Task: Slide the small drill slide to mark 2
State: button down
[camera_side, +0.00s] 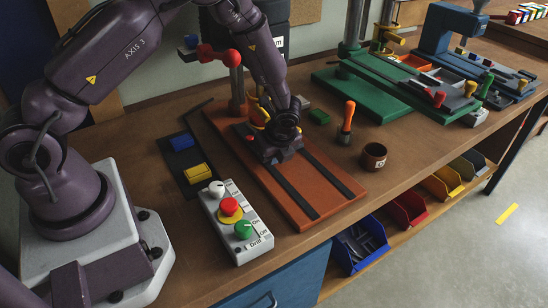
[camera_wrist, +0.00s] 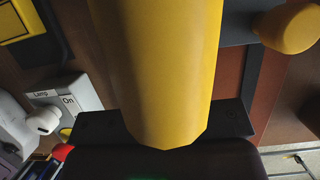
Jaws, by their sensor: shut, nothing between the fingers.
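The small drill has an orange-brown base (camera_side: 330,183) with two dark rails, standing on the bench in the side view. My gripper (camera_side: 277,152) is low over the rear half of this base, between the rails, and is shut with nothing held. It and my wrist hide most of the drill slide, the drill head and the number marks. In the wrist view a large yellow rounded part (camera_wrist: 155,70) fills the middle, close to the camera. A dark flat plate (camera_wrist: 235,118) shows behind it. I cannot tell whether my fingers touch the slide.
A control box (camera_side: 236,222) with red and green buttons stands left of the base. A dark tray (camera_side: 187,165) with blue and yellow blocks lies behind it. A green machine (camera_side: 375,90) is farther right.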

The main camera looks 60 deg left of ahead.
jog(key=shift+a, duration=0.15)
jog(key=d, duration=0.4)
jog(key=v, duration=1)
notch_tip(320, 180, up, 15)
jog(key=n+t+h, duration=0.2)
jog(key=n, duration=0.5)
send_over(277, 172)
jog(key=s+d, duration=0.4)
jog(key=s, duration=0.1)
jog(key=s+r+n+t, duration=0.1)
jog(key=s+r+n, duration=0.1)
jog(key=s, duration=0.3)
jog(key=s+r+n+t+h, duration=0.1)
jog(key=s+r+n, duration=0.2)
jog(key=s+n, duration=0.2)
jog(key=s+r+n+t+h, duration=0.1)
jog(key=s+r+n, duration=0.1)
jog(key=s+n, duration=0.2)
jog(key=shift+s+a+r+t, duration=0.2)
jog(key=shift+s+r+t, duration=0.1)
jog(key=shift+s, duration=0.55)
